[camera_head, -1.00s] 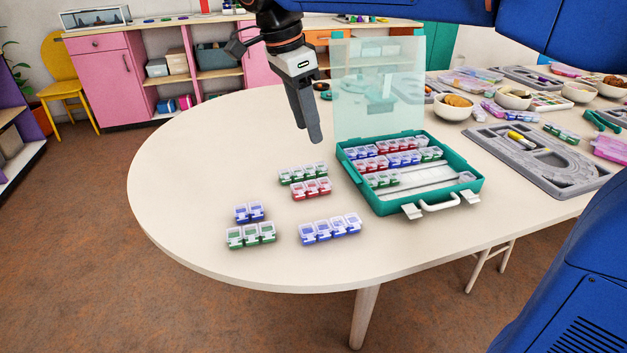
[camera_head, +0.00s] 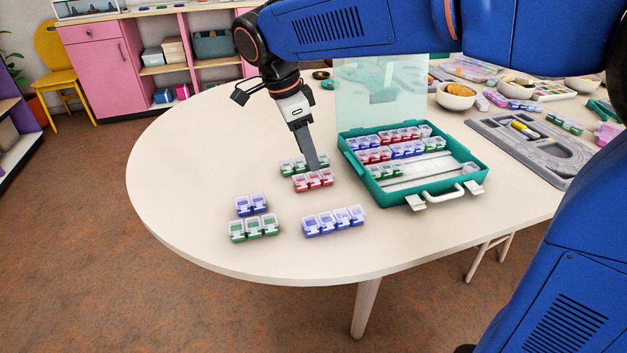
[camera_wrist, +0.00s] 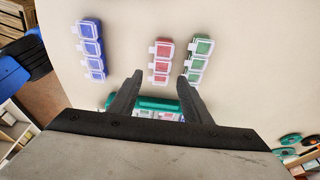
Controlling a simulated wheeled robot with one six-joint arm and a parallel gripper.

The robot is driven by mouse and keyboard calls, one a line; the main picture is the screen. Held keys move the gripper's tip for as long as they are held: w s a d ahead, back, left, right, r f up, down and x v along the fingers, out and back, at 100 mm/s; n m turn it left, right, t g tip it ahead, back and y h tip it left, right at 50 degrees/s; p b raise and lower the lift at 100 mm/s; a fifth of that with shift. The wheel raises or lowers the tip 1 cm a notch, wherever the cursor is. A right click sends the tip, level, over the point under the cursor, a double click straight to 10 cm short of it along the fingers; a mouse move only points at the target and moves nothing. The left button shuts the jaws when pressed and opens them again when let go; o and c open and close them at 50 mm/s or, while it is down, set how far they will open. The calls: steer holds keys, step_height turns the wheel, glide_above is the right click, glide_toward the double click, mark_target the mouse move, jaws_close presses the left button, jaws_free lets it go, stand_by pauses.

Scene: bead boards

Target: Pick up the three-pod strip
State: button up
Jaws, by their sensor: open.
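A red three-pod strip (camera_head: 313,181) with clear lids lies on the table left of the teal case. It also shows in the wrist view (camera_wrist: 161,60). A green three-pod strip (camera_head: 254,228) lies at the front left of the table. My gripper (camera_head: 315,167) points down just behind and above the red strip. In the wrist view its open fingers (camera_wrist: 160,75) appear on either side of the red strip's lower end, with nothing held. Contact with the strip cannot be told.
A green strip (camera_head: 294,167) lies close behind the red one, partly hidden by my gripper. A blue four-pod strip (camera_head: 334,220) and a blue two-pod strip (camera_head: 251,205) lie nearer. The open teal case (camera_head: 446,203) holds several strips.

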mark_target(314, 176)
steer(key=shift+s+a+x, duration=0.1)
steer(key=shift+x, duration=1.45)
steer(key=shift+s+a+x, duration=0.1)
steer(key=shift+a+x, duration=0.05)
steer(key=shift+x, duration=1.4)
steer(key=shift+c, duration=0.6)
steer(key=c, duration=0.7)
